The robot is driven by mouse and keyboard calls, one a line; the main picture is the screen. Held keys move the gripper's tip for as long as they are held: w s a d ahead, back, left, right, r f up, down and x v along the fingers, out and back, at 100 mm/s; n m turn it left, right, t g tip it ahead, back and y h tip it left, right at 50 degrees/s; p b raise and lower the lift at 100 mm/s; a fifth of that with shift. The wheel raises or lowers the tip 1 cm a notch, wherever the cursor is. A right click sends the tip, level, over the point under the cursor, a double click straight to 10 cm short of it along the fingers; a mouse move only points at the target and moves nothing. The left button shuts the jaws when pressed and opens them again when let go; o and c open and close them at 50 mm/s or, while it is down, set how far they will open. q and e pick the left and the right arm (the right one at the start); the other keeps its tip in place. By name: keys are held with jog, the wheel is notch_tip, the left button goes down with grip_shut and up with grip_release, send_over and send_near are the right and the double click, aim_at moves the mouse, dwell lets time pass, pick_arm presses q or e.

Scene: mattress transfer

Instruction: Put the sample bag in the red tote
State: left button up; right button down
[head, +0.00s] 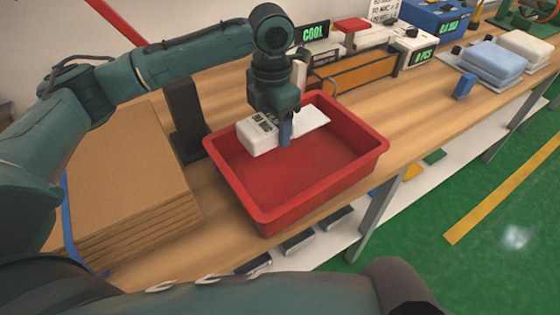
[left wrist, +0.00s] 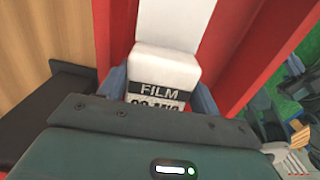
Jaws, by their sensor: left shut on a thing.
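The red tote (head: 325,195) stands on the wooden bench near its front edge. My left gripper (head: 285,135) points down over the back left part of the tote, shut on a white block-shaped item that I take for the sample bag (head: 258,138). In the left wrist view the sample bag (left wrist: 165,65) sits between the two fingers, with a black printed label reading FILM. It is over the tote's opening; I cannot tell whether it touches the tote floor. Red tote walls (left wrist: 265,45) show beside it. My right gripper is not in view.
A stack of brown cardboard (head: 125,185) lies left of the tote. A dark upright stand (head: 187,120) is just behind its left side. Boxes with green displays, an orange-fronted bin (head: 355,72), and folded blue cloth (head: 492,62) stand farther back.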

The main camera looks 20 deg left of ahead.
aim_at(273, 119)
pick_arm(q)
notch_tip(273, 119, down, 8)
jog(key=shift+f, duration=0.15)
dwell(0.4)
jog(key=o, duration=1)
jog(key=shift+f, duration=0.15)
jog(key=shift+o, duration=0.2)
notch_tip(273, 119, up, 12)
jog(key=shift+r, duration=0.2)
jog(key=shift+f, duration=0.1)
